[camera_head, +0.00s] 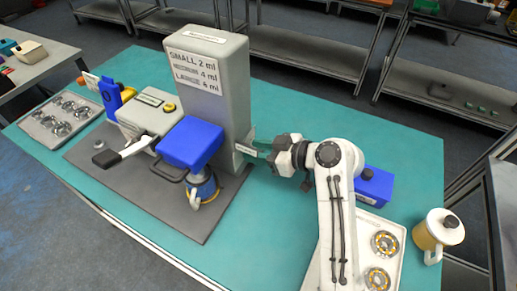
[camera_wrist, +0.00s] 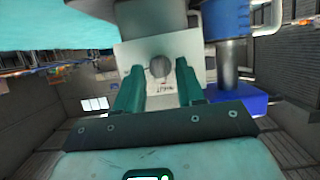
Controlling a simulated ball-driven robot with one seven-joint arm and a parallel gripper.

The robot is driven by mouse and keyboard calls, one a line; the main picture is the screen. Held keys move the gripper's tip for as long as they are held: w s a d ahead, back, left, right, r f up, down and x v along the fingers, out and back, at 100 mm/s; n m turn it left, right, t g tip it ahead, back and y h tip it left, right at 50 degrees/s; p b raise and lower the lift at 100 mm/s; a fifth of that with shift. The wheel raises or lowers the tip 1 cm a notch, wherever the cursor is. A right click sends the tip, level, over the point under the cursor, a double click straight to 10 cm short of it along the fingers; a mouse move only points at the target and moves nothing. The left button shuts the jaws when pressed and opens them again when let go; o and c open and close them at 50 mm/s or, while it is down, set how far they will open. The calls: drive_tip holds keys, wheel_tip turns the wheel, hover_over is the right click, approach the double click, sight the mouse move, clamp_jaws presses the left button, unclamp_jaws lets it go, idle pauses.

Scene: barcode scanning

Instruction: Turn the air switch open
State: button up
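The air switch shows in the wrist view as a round grey knob (camera_wrist: 160,67) on a white labelled plate (camera_wrist: 190,48). In the head view the plate (camera_head: 247,150) sits low on the right side of the tall grey machine (camera_head: 222,85); the knob is not clear there. My gripper (camera_wrist: 160,78) has its two teal fingers apart, one on each side of the knob in the wrist view. I cannot tell whether they touch it. In the head view my gripper (camera_head: 261,149) is close to the plate, coming from the right.
A blue-topped unit (camera_head: 191,142) stands left of the machine on a dark base plate (camera_head: 215,222). A blue box (camera_head: 375,185), a metal tray (camera_head: 398,228) and a white-and-yellow jug (camera_head: 437,233) are at the right. The teal table (camera_head: 310,110) is clear behind my arm.

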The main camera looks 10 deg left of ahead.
drive_tip(key=shift+c, duration=0.3)
clamp_jaws()
drive_tip(key=shift+w+m, duration=0.1)
drive_tip(key=shift+m, duration=0.2)
drive_tip(key=m+g, duration=0.1)
drive_tip(key=m+g+y, duration=0.1)
drive_tip(key=m, duration=0.1)
drive_tip(key=m+g+y, duration=0.1)
drive_tip(key=m, duration=0.1)
drive_tip(key=shift+w+d+f, duration=0.15)
drive_tip(key=shift+w+d, duration=0.1)
drive_tip(key=shift+w, duration=0.15)
drive_tip(key=m, duration=0.1)
drive_tip(key=m+g+y, duration=0.1)
drive_tip(key=m, duration=0.1)
drive_tip(key=shift+w+f+m+g, duration=0.1)
drive_tip(key=shift+f+m+g, duration=0.1)
drive_tip(key=shift+m+g, duration=0.1)
drive_tip(key=m, duration=0.1)
drive_tip(key=m+y, duration=0.2)
drive_tip(key=m, duration=0.1)
drive_tip(key=shift+f+g+b, duration=0.25)
drive_tip(key=shift+g+b, duration=0.05)
drive_tip(key=shift+b, duration=0.1)
drive_tip(key=shift+m, duration=0.3)
